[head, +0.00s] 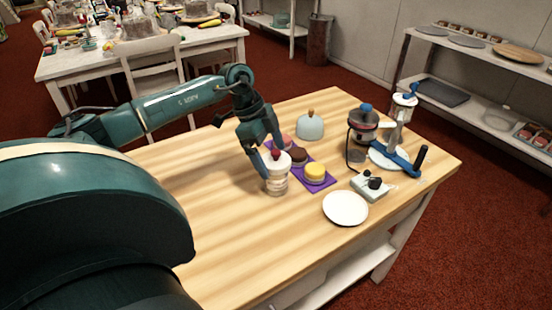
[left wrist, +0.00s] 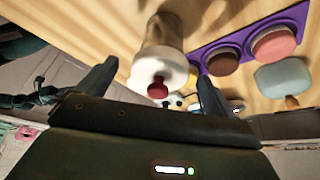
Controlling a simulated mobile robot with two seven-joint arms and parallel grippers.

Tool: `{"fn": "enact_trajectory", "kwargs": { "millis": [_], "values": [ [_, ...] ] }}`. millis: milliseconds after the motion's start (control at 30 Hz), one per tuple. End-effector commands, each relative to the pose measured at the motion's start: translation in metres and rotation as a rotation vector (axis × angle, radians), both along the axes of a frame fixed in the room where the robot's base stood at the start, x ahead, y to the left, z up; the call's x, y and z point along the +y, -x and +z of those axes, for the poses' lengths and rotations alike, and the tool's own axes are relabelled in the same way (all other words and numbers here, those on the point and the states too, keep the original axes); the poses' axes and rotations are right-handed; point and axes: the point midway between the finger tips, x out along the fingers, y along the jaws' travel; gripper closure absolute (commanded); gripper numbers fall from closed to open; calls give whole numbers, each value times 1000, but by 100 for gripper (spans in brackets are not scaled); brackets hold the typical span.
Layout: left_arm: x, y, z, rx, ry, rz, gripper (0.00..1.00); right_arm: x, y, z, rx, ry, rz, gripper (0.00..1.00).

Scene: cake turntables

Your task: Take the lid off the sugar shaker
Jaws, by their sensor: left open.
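The sugar shaker (head: 277,184) stands upright on the wooden table, a clear ribbed jar. Its white lid (head: 276,160) with a dark red knob (head: 276,153) is on top. My left gripper (head: 264,155) is open at the lid, its fingers at either side of it in the head view. In the left wrist view the white lid (left wrist: 165,74) and red knob (left wrist: 158,87) show between the two spread fingers (left wrist: 155,88), with the jar (left wrist: 162,35) beyond. I cannot tell whether the fingers touch the lid. My right gripper is not in view.
A purple tray (head: 322,184) with small cakes lies just right of the shaker. A white plate (head: 345,208), a small box with dark knobs (head: 370,186), a pale blue dome (head: 310,125) and blue-handled equipment (head: 400,158) stand farther right. The table's left front (head: 215,230) is clear.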

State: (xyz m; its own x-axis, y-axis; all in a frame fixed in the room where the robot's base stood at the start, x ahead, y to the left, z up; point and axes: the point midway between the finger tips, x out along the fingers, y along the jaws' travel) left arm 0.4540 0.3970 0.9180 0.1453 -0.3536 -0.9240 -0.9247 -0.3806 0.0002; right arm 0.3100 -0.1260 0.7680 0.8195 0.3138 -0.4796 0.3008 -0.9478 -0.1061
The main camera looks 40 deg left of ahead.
Motion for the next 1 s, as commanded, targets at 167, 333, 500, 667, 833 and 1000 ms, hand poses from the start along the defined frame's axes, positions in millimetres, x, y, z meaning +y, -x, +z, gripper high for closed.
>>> {"fn": "enact_trajectory", "kwargs": {
  "millis": [167, 333, 500, 667, 833, 1000],
  "values": [
    [0, 0, -1, 0, -1, 1, 8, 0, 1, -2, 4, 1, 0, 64],
    [0, 0, -1, 1, -1, 1, 17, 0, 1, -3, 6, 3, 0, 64],
    [0, 0, -1, 0, 0, 1, 31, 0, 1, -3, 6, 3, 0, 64],
    [0, 0, -1, 0, 0, 0, 44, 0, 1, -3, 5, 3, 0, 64],
    [0, 0, -1, 0, 0, 0, 55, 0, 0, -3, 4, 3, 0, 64],
    [0, 0, -1, -1, 0, 0, 55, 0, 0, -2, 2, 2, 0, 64]
  ]
}}
